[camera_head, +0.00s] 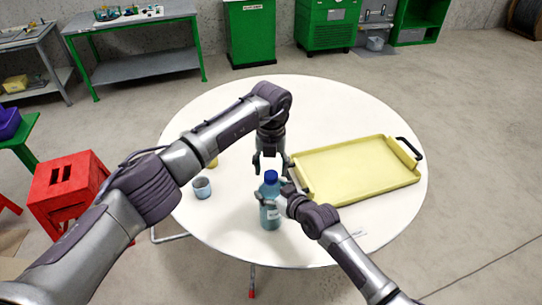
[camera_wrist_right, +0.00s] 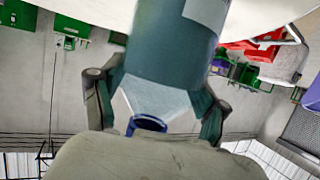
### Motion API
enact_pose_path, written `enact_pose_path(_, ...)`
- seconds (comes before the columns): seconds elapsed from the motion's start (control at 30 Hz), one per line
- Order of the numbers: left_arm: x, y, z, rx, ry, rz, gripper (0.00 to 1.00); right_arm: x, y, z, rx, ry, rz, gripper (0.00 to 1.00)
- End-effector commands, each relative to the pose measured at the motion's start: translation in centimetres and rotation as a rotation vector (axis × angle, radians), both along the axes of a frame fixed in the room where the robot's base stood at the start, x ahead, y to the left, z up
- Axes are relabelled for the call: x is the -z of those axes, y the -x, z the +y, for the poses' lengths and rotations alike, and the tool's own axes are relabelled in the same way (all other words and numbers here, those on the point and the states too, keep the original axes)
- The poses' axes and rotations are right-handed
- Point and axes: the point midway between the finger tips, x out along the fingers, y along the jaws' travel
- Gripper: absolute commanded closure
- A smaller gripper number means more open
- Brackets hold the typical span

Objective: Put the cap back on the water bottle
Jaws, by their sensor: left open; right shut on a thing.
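The teal water bottle (camera_head: 270,216) stands upright near the front of the round white table, with a blue cap (camera_head: 271,177) at its top. My right gripper (camera_head: 270,200) is shut around the bottle's upper part from the right. In the right wrist view the bottle (camera_wrist_right: 172,45) is upside down between the fingers of my right gripper (camera_wrist_right: 160,110). A blue ring-like part (camera_wrist_right: 147,123) shows at its neck, partly hidden. My left gripper (camera_head: 270,170) is open, pointing down just above and behind the cap. I cannot tell whether its fingers touch the cap or how firmly the cap sits.
A yellow tray (camera_head: 355,172) with a black handle lies at the right of the white table (camera_head: 330,95). A small blue-grey cup (camera_head: 202,187) stands at the left, near a yellowish item (camera_head: 212,163) partly hidden by my left arm. A red stool (camera_head: 70,190) stands left of the table.

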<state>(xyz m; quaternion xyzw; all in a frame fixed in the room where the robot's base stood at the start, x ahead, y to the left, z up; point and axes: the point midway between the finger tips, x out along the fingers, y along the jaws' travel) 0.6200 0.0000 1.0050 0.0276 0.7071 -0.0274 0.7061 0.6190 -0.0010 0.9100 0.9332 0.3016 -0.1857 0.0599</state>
Motion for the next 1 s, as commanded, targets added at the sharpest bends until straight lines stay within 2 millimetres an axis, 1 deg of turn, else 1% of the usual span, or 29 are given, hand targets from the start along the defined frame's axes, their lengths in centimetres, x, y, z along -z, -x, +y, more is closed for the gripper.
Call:
enact_pose_path(0.03,0.7,0.0,0.0,-0.001,0.0,0.002,0.4,0.1,0.0,0.0,0.0,0.001,0.001,1.0)
enact_pose_path(0.2,1.9,0.0,0.0,0.001,0.001,0.0,0.4,0.1,0.0,0.0,0.0,0.001,0.001,1.0)
enact_pose_path(0.5,2.1,0.0,0.0,0.001,0.0,-0.001,0.4,0.1,0.0,0.0,0.0,0.001,0.001,1.0)
enact_pose_path(0.53,2.1,0.0,0.0,0.001,0.0,-0.001,0.42,0.1,0.0,0.0,0.0,0.001,0.001,1.0)
enact_pose_path(0.77,2.1,0.0,0.0,0.001,0.0,-0.001,0.8,0.1,0.0,0.0,0.0,0.001,0.001,1.0)
enact_pose_path(0.8,2.1,0.0,0.0,0.001,0.0,-0.001,0.87,0.1,0.0,0.0,0.0,0.001,0.001,1.0)
enact_pose_path(0.87,2.1,0.0,0.0,0.001,0.0,-0.001,0.97,0.1,0.0,0.0,0.0,0.001,0.001,1.0)
enact_pose_path(0.9,2.1,0.0,0.0,0.001,0.0,-0.001,1.0,0.1,0.0,0.0,0.0,0.001,0.001,1.0)
enact_pose_path(1.0,2.1,0.0,0.0,0.029,-0.001,-0.001,1.0,0.1,0.0,0.0,0.0,0.001,0.001,1.0)
